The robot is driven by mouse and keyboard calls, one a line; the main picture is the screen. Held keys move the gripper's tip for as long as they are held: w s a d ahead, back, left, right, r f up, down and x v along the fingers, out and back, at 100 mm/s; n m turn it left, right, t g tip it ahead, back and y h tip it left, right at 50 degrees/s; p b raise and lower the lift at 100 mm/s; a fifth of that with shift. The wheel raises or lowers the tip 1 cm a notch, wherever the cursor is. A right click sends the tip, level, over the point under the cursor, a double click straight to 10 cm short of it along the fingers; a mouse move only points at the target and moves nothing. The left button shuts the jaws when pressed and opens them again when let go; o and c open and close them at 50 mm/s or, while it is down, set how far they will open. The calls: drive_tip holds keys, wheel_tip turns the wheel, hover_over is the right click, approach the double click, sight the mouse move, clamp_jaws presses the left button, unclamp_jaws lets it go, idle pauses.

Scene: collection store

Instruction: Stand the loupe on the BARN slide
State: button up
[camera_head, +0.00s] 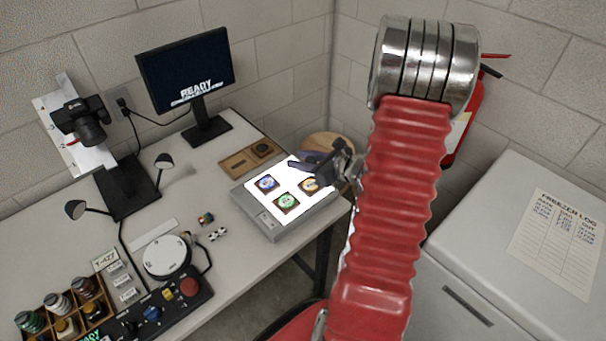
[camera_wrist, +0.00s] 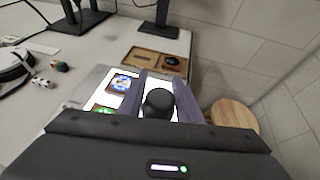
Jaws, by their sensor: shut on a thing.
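My gripper (camera_head: 322,168), with purple fingers, is over the back right part of the lit light box (camera_head: 273,232). In the wrist view its fingers (camera_wrist: 158,100) are shut on a black round-topped thing, which I take to be the loupe (camera_wrist: 158,103). I cannot tell whether its base touches the glowing panel. Slides lie on the panel: a blue one (camera_head: 267,183), a green one (camera_head: 286,202) and an orange one (camera_head: 308,185) nearest the gripper. The wrist view shows the blue slide (camera_wrist: 122,83) left of the fingers; the orange one is hidden there. No slide name is readable.
A wooden tray (camera_head: 236,163) with a dark round item lies behind the light box. A round wooden stool (camera_head: 325,142) stands beyond the table's right edge. A monitor (camera_head: 186,70), camera stand (camera_head: 128,190) and control box (camera_head: 165,305) occupy the left. A freezer (camera_head: 510,215) stands at right.

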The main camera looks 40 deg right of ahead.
drive_tip(key=shift+f, duration=0.85)
drive_tip(key=shift+f, duration=2.1)
drive_tip(key=shift+f, duration=0.15)
drive_tip(key=o, duration=1)
